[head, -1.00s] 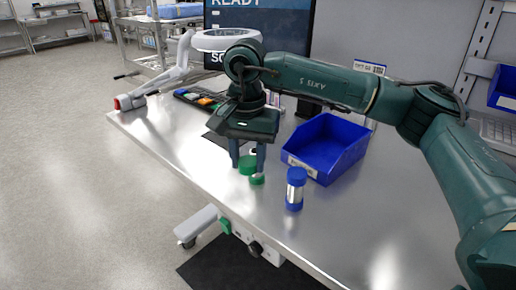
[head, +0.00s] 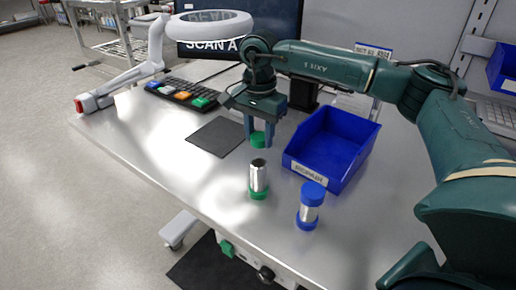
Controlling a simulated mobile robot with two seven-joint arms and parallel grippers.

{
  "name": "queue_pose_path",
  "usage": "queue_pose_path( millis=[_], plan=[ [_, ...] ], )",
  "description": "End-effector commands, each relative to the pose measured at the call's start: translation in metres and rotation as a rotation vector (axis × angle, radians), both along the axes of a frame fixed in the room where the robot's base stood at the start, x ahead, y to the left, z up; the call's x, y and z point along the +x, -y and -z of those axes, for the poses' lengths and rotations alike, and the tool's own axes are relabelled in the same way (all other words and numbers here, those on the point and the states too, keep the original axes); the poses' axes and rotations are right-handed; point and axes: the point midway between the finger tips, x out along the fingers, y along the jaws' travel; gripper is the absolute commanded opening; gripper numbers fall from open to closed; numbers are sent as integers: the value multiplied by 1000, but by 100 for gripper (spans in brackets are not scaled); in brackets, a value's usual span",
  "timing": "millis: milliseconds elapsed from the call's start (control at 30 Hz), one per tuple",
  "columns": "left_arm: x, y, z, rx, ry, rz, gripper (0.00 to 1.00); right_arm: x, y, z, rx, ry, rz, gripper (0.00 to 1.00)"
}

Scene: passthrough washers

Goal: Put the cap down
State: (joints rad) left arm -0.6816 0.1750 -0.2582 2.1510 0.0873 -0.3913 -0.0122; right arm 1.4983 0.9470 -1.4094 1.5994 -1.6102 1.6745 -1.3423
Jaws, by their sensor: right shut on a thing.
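My right gripper (head: 257,137) is shut on a green cap (head: 258,140) and holds it above the table, behind an open metal cylinder (head: 258,175). The cylinder stands upright with its top opening showing and a green cap (head: 258,194) at its bottom. A second cylinder with blue caps (head: 311,206) at both ends stands to its right. My left gripper is not in view.
A blue bin (head: 330,147) stands right of the gripper on the metal table (head: 160,140). A dark mat (head: 216,137) lies left of the gripper. A keyboard (head: 181,92) with coloured keys and a white ring lamp (head: 210,25) are farther back. The front left table is clear.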

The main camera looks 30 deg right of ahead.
Motion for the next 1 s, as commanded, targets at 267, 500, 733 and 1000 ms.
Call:
queue_pose_path(
  millis=[267,500,733,1000],
  plan=[
    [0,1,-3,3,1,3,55,-1,0,42,-1,-2,-1,10],
    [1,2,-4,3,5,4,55,0,0,48,0,0,-1,10],
    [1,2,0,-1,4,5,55,0,0,53,0,0,-1,10],
    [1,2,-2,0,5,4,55,0,0,51,0,0,-1,59]
  ],
)
